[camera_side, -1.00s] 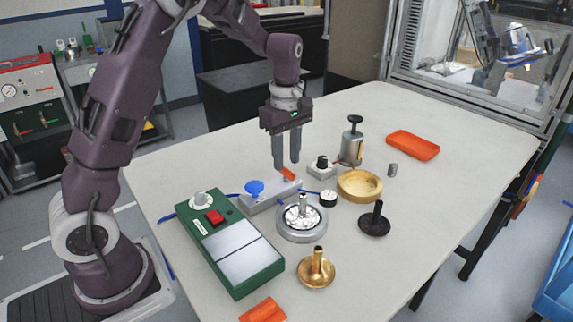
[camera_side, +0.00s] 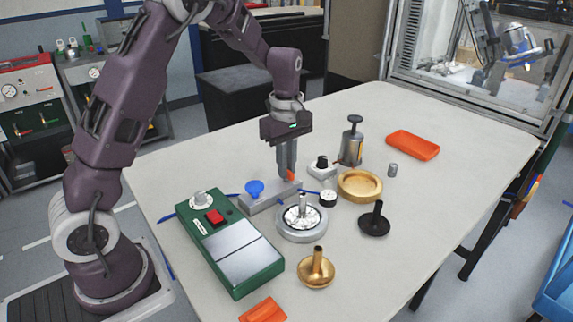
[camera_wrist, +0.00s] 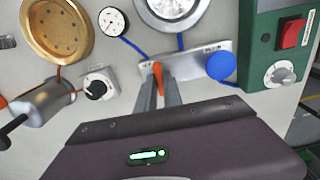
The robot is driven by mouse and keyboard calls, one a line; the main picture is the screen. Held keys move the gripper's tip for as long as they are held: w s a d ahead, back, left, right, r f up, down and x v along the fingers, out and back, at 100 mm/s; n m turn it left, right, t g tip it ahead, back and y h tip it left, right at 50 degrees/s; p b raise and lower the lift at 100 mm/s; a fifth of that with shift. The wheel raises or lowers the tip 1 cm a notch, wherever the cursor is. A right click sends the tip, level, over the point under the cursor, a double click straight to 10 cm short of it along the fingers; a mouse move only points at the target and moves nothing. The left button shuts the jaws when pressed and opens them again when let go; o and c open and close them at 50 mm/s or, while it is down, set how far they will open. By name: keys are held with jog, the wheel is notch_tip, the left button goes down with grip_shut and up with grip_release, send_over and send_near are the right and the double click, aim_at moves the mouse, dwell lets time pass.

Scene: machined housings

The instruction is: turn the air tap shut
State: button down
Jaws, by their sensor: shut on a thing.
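The air tap has an orange lever (camera_side: 291,175) on a grey block (camera_side: 262,199), with blue tubing running to the block. In the wrist view the orange lever (camera_wrist: 158,74) sits between the two finger tips, pointing along the fingers and across the grey block (camera_wrist: 192,64). My gripper (camera_side: 287,174) points straight down over the far end of the block and is shut on the lever. The fingers hide part of the lever. A blue knob (camera_side: 254,188) stands on the other end of the same block.
A round fixture with a metal post (camera_side: 302,220), a small gauge (camera_side: 328,197), a black-knobbed white box (camera_side: 321,168) and a brass dish (camera_side: 360,186) stand close by. A green control box (camera_side: 228,246) lies nearer the front. The table's right side is mostly clear.

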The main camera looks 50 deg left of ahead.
jog(key=m, duration=0.8)
jog(key=shift+m, duration=0.4)
jog(key=m, duration=0.4)
jog(key=shift+m, duration=0.3)
jog(key=m, duration=0.4)
jog(key=shift+r, duration=0.1)
jog(key=shift+m, duration=0.3)
jog(key=c, duration=1.5)
grip_release()
